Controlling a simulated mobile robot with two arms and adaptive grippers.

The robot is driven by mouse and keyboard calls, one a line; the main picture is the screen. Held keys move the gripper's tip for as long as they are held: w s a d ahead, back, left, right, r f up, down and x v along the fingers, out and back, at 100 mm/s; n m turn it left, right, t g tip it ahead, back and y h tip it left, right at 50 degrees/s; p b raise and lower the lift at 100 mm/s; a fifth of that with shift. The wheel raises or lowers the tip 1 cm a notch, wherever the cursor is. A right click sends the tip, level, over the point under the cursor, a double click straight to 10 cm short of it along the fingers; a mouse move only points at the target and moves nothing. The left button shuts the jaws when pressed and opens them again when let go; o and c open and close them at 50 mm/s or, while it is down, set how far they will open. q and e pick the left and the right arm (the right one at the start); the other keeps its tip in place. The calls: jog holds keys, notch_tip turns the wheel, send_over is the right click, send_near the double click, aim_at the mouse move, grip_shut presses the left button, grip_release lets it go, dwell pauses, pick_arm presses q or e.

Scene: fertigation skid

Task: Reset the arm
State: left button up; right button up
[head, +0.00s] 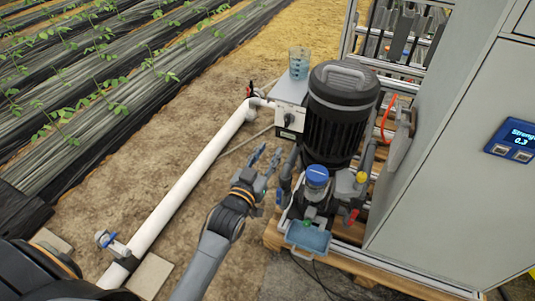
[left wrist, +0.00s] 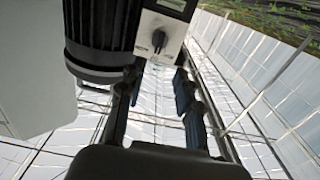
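My left arm comes in from the lower left of the head view. Its gripper (head: 267,157) is raised over the bare soil, between the white pipe and the skid. The two fingers stand apart with nothing between them. In the left wrist view the same gripper (left wrist: 158,82) also shows open and empty. A grey control box with a black knob (left wrist: 158,38) appears beyond the fingertips there, and I cannot tell how far off it is. My right gripper is in neither view.
A clear beaker (head: 299,62) stands on the box. A large grey cabinet (head: 455,150) fills the right. The white pipe (head: 190,182) runs left of the arm.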

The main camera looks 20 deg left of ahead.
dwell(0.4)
